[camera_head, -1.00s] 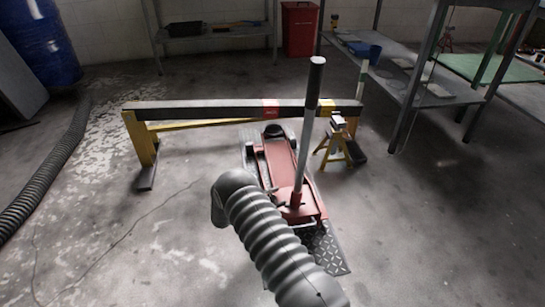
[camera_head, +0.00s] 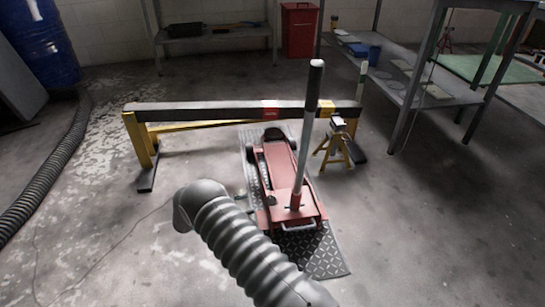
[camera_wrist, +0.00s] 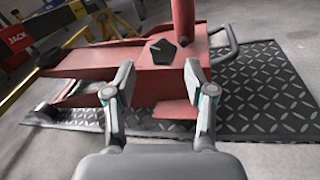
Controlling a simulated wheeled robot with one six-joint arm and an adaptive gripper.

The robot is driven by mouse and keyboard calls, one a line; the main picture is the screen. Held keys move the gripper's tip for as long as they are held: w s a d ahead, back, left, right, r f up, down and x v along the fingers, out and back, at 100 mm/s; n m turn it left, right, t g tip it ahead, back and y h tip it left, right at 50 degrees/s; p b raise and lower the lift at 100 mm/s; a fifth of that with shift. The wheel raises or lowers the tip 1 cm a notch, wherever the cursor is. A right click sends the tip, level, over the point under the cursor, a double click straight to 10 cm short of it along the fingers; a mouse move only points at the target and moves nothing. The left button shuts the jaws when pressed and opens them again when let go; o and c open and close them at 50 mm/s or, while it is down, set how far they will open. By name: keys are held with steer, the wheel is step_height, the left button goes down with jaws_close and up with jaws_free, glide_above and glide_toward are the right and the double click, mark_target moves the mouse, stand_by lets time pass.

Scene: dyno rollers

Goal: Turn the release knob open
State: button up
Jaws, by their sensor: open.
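A red floor jack (camera_head: 275,165) stands on a dark diamond-plate mat (camera_head: 322,262). Its long handle (camera_head: 309,130) rises nearly upright with a black grip on top. In the wrist view, a black angular knob (camera_wrist: 162,51) sits on the red jack body (camera_wrist: 95,61), beside the base of the handle (camera_wrist: 183,20). I take it for the release knob. My gripper (camera_wrist: 159,82) is open and empty, its two fingers spread in front of the jack body, with the knob showing beyond and between the fingertips. The gap to the knob is hard to judge.
A yellow-legged beam (camera_head: 215,110) crosses behind the jack. A yellow jack stand (camera_head: 338,145) is at its right. Metal shelving (camera_head: 410,85) is on the right, and a dark hose (camera_head: 50,175) lies at left.

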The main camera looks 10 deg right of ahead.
steer(key=s+d+r+m+g+y+p, duration=0.1)
steer(key=s+d+r+m+y, duration=0.1)
steer(key=r, duration=0.6)
steer(key=s+d+r+m+g+y+p, duration=0.1)
steer(key=d+r, duration=0.3)
steer(key=r, duration=0.5)
steer(key=s+d+r+m+g+y+p, duration=0.2)
steer(key=s+d+r+m+y, duration=0.1)
steer(key=r, duration=0.6)
steer(key=shift+m+g, duration=0.4)
steer(key=shift+m, duration=0.1)
